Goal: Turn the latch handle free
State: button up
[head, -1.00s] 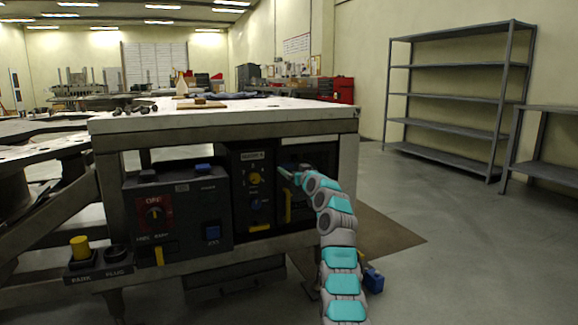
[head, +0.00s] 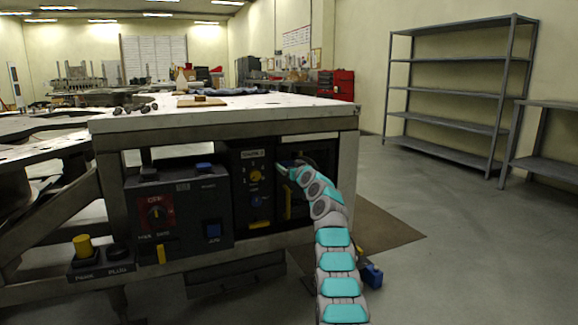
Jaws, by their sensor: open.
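Several dark modules sit under the white table top. The right module (head: 317,155) has an upright yellow bar (head: 288,203) on its front. The middle module (head: 241,200) has a yellow knob (head: 255,175), a blue knob (head: 257,201) and a low yellow bar (head: 259,225). I cannot tell for sure which part is the latch handle. My gripper (head: 281,169) is at the seam between these modules, above the upright bar and right of the yellow knob. It is open, small in view, and no object shows in it. My arm hides part of the right module.
The left module (head: 205,222) has a red-backed dial (head: 156,213), blue buttons and a yellow bar (head: 161,254). A yellow plug (head: 83,246) stands at the lower left. A blue item (head: 372,275) lies on the floor right of my arm. Open floor and metal shelving (head: 455,95) are at the right.

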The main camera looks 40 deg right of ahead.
jog(key=shift+c, duration=0.4)
jog(key=c, duration=1.3)
